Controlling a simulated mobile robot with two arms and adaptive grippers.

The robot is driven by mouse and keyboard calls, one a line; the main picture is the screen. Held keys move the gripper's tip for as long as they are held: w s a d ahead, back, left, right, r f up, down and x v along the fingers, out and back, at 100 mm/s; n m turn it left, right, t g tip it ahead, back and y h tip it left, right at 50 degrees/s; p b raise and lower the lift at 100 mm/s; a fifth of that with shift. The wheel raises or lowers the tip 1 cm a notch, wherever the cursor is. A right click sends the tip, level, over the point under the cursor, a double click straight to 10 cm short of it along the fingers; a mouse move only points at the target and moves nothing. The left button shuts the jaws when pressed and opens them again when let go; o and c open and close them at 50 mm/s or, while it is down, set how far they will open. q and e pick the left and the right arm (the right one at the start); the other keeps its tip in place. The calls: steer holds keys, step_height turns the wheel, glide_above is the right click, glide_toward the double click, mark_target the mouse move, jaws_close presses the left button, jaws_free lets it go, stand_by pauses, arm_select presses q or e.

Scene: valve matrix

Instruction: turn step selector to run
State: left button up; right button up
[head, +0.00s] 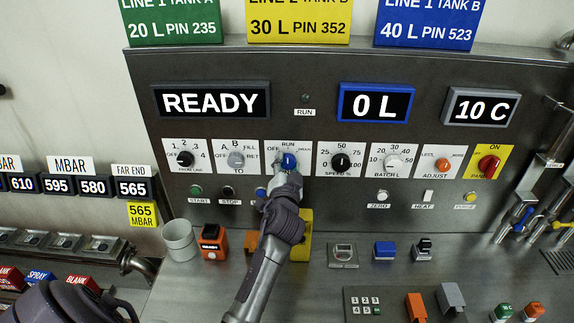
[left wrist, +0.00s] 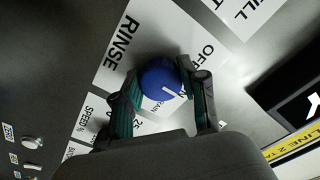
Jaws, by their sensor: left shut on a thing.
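The step selector is a blue round knob (head: 289,160) on a white plate on the grey panel, third from the left in the row of dials. The plate reads OFF, RUN and DRAIN around the knob in the head view. My left gripper (head: 283,178) reaches the knob from below and hides its lower part. In the left wrist view the two fingers of my left gripper (left wrist: 160,98) are shut on opposite sides of the blue knob (left wrist: 158,77). A white mark shows on the knob; I cannot tell exactly which word it points at. RINSE shows on the plate.
A black SPEED dial (head: 340,161) is close on the right, and a grey dial (head: 236,160) on the left. The RUN lamp (head: 305,98) above looks dark. The display (head: 211,102) reads READY. Buttons sit below; a grey cup (head: 179,241) and small devices stand on the bench.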

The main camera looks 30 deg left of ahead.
arm_select(q)
steer(key=o, duration=1)
steer(key=shift+o, duration=0.7)
steer(key=shift+w, duration=0.1)
steer(key=v, duration=0.7)
steer(key=shift+s+d+f, duration=0.1)
steer(key=shift+s+d, duration=0.05)
steer(key=shift+s, duration=0.1)
